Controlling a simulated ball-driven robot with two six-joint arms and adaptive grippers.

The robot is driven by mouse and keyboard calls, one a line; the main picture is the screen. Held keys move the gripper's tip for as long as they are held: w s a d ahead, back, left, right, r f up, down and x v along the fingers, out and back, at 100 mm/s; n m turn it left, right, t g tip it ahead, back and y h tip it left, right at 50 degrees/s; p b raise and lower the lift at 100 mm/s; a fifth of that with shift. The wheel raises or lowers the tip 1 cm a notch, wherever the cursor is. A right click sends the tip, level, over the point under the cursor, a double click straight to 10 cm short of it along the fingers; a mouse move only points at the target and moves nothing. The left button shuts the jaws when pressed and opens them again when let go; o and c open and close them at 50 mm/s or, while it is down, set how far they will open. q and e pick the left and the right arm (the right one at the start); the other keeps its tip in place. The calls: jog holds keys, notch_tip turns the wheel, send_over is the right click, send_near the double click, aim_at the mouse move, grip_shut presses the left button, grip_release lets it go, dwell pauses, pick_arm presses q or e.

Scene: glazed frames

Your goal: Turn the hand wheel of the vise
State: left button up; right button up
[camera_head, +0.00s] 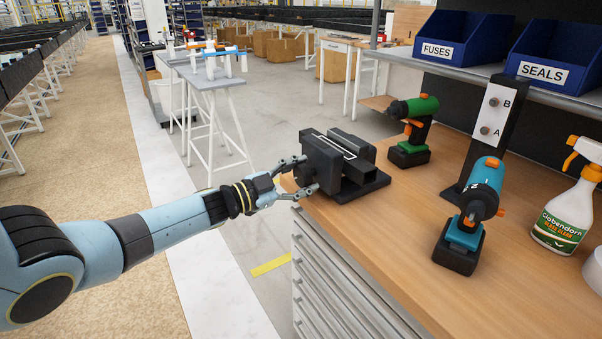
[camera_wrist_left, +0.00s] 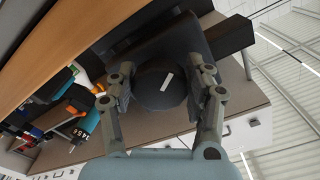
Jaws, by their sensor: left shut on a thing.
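The black vise (camera_head: 344,163) stands on the wooden workbench (camera_head: 405,225) near its left edge. My left gripper (camera_head: 297,176) is at the vise's left side, its arm reaching in from the left. In the left wrist view the round dark hand wheel (camera_wrist_left: 160,86), with a small white mark on its face, sits between the two fingers of my left gripper (camera_wrist_left: 165,92). The fingers are closed on the wheel from both sides. In the head view the wheel is mostly hidden by the fingers and the vise body. My right gripper is not in view.
A green drill (camera_head: 424,105) stands behind the vise. A blue drill (camera_head: 485,190), a post with hooks A and B (camera_head: 492,110) and a spray bottle (camera_head: 568,212) stand to the right. Blue bins (camera_head: 465,38) sit on the shelf above. The bench's front middle is clear.

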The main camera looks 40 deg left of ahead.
pick_arm(q)
jog(key=shift+n, duration=0.4)
jog(key=o, duration=1.1)
jog(key=shift+w, duration=0.2)
jog(key=shift+o, duration=0.2)
jog(key=shift+s, duration=0.1)
jog(key=v, duration=1.2)
jog(key=shift+f, duration=0.1)
